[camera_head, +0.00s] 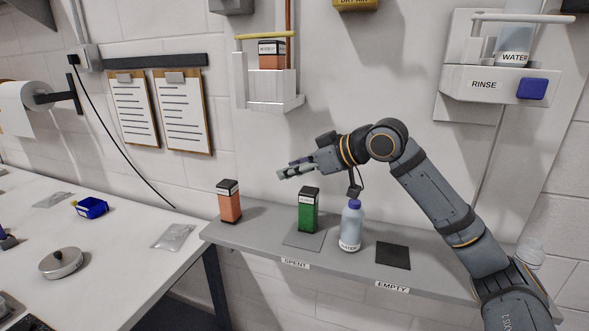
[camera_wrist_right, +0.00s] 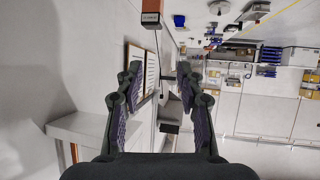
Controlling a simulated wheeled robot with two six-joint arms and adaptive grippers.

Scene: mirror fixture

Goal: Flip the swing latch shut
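Two white wall fixtures each have a long bar that looks like a swing latch. On the left fixture (camera_head: 270,88), a yellow bar (camera_head: 265,36) lies roughly level across the front, above a dark-capped orange cartridge (camera_head: 271,56). On the RINSE fixture (camera_head: 456,86), a cream bar (camera_head: 525,18) lies across the top of a WATER bottle (camera_head: 513,48). I cannot tell whether either bar is fastened. My right gripper (camera_head: 290,172) points left, below the left fixture and apart from it. In the wrist view its fingers (camera_wrist_right: 160,78) are spread and empty. My left gripper is not in view.
Below on the grey shelf (camera_head: 365,270) stand an orange cartridge (camera_head: 229,202), a green cartridge (camera_head: 308,212), a WATER bottle (camera_head: 351,228) and a black pad (camera_head: 393,256). Clipboards (camera_head: 183,120) hang left. A blue button (camera_head: 532,89) is on the RINSE fixture.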

